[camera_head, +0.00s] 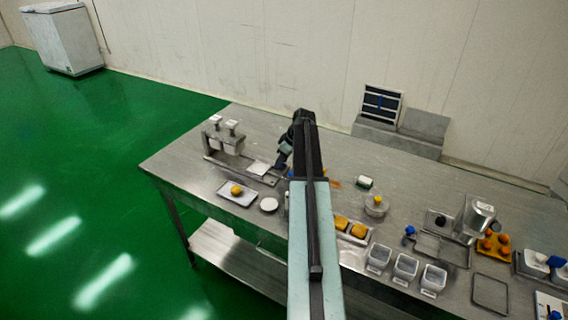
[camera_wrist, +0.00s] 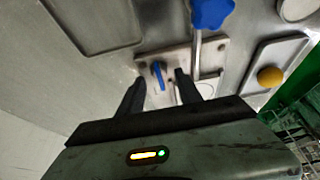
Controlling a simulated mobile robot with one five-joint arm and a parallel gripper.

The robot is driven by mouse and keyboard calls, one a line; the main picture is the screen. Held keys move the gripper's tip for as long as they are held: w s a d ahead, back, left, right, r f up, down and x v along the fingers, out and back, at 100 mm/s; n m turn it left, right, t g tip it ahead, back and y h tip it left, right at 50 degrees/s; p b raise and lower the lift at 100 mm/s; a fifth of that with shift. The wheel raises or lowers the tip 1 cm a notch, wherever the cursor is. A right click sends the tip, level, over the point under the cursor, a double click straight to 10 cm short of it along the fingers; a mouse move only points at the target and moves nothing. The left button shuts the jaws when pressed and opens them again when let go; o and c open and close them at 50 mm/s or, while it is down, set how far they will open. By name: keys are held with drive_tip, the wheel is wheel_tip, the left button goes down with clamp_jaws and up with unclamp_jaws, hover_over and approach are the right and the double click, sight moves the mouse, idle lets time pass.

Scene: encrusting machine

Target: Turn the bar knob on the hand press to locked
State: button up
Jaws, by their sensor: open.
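The blue bar knob (camera_wrist: 158,75) stands on a light metal plate of the hand press (camera_wrist: 181,56) in the wrist view. The bar runs roughly up and down the picture, slightly tilted. My gripper (camera_wrist: 158,80) is open, with one dark finger on each side of the knob; I cannot tell whether either touches it. A blue star-shaped knob (camera_wrist: 211,13) on a metal rod shows above the plate. In the head view my gripper (camera_head: 284,154) is low over the table, and my arm hides the bar knob.
A tray with a yellow ball (camera_wrist: 270,77) lies right of the plate; an empty metal tray (camera_wrist: 95,22) lies left. On the steel table (camera_head: 185,157), a device with white-topped posts (camera_head: 224,140) stands left of my arm. Clear bins (camera_head: 405,268) and other trays stand right.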

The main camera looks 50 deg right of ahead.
clamp_jaws()
drive_tip(key=shift+d+r, duration=0.1)
drive_tip(key=shift+d, duration=0.3)
drive_tip(key=shift+a, duration=0.25)
drive_tip(key=shift+s+a+m, duration=0.1)
drive_tip(key=shift+a+m, duration=0.05)
drive_tip(key=shift+m, duration=0.35)
drive_tip(key=m+h, duration=0.1)
drive_tip(key=m, duration=0.1)
drive_tip(key=m+h, duration=0.1)
drive_tip(key=m, duration=0.3)
drive_tip(key=shift+a+m+h, duration=0.25)
drive_tip(key=shift+m+h, duration=0.15)
drive_tip(key=m, duration=0.2)
drive_tip(key=m+g+h, duration=0.1)
drive_tip(key=m, duration=0.2)
drive_tip(key=shift+w+a+h, duration=0.15)
drive_tip(key=shift+w+h, duration=0.05)
drive_tip(key=shift+h, duration=0.1)
drive_tip(key=m+g, duration=0.1)
drive_tip(key=m, duration=0.1)
drive_tip(key=m+g, duration=0.1)
drive_tip(key=m, duration=0.2)
drive_tip(key=shift+w+h, duration=0.2)
drive_tip(key=shift+h, duration=0.2)
drive_tip(key=shift+a, duration=0.1)
